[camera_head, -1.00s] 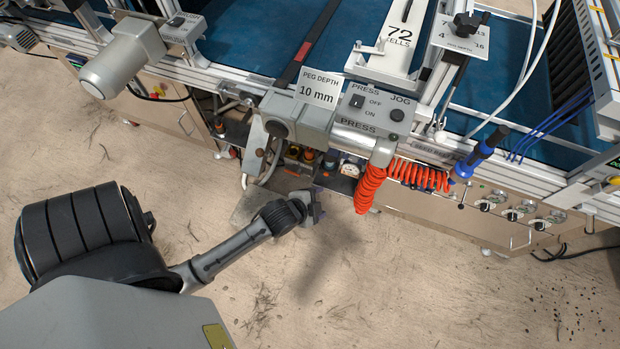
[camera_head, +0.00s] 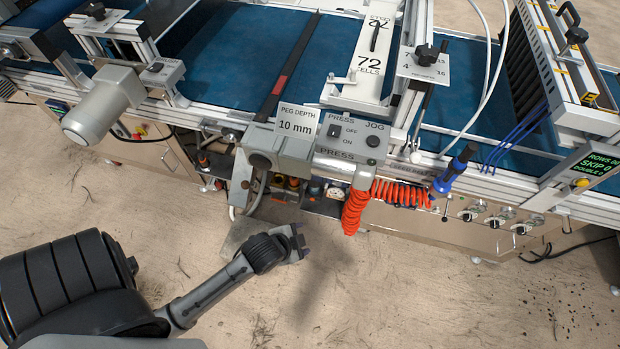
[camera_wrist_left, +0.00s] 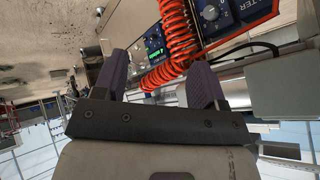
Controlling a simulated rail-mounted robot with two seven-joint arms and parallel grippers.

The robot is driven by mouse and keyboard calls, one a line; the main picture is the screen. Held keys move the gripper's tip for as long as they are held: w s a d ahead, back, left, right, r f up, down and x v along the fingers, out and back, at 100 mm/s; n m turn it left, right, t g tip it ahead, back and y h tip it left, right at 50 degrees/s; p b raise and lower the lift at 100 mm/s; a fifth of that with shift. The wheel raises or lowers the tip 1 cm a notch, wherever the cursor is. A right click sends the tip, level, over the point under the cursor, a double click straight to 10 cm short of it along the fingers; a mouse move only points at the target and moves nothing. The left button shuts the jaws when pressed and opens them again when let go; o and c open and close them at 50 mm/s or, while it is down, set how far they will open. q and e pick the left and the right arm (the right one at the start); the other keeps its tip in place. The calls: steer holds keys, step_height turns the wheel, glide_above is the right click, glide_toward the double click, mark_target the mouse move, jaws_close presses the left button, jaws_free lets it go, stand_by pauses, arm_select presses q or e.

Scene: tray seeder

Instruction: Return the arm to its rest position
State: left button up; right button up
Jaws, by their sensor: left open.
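My left arm comes in from the lower left in the head view. Its gripper (camera_head: 302,241) is over the floor just in front of the tray seeder (camera_head: 470,228), below the grey press housing (camera_head: 283,146). In the left wrist view the two dark fingers of this gripper (camera_wrist_left: 163,82) stand apart with nothing held between them. The orange coiled hose (camera_wrist_left: 180,40) shows beyond the fingers there. In the head view the same hose (camera_head: 354,208) hangs to the right of the gripper, with a gap between them. My right gripper is not in view.
A grey motor (camera_head: 103,104) juts from the machine's front at left. A blue-handled tool (camera_head: 456,168) stands at the right end of the coiled hose. Switch panels (camera_head: 352,133) and a row of knobs (camera_head: 497,218) line the front. The sandy floor (camera_head: 400,300) before the machine is clear.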

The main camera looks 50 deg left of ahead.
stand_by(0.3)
arm_select(q)
steer(key=s+d+r+n+g+p, duration=0.2)
steer(key=s+r+p, duration=0.2)
steer(key=s+r, duration=0.2)
steer(key=s+d+r+n+g+p, duration=0.2)
steer(key=s+r+g+p, duration=0.15)
steer(key=s+r, duration=0.2)
steer(key=w+p+v, duration=0.2)
steer(key=p+v, duration=1)
steer(key=w+a+r+p+v, duration=0.1)
steer(key=w+p+v, duration=0.2)
steer(key=p+v, duration=0.9)
steer(key=w+a+r+p+v, duration=0.1)
steer(key=w+p+v, duration=0.2)
steer(key=p+v, duration=0.8)
steer(key=shift+w+r+t+h+p, duration=0.35)
steer(key=shift+r+t+h+p, duration=0.1)
steer(key=shift+p, duration=0.2)
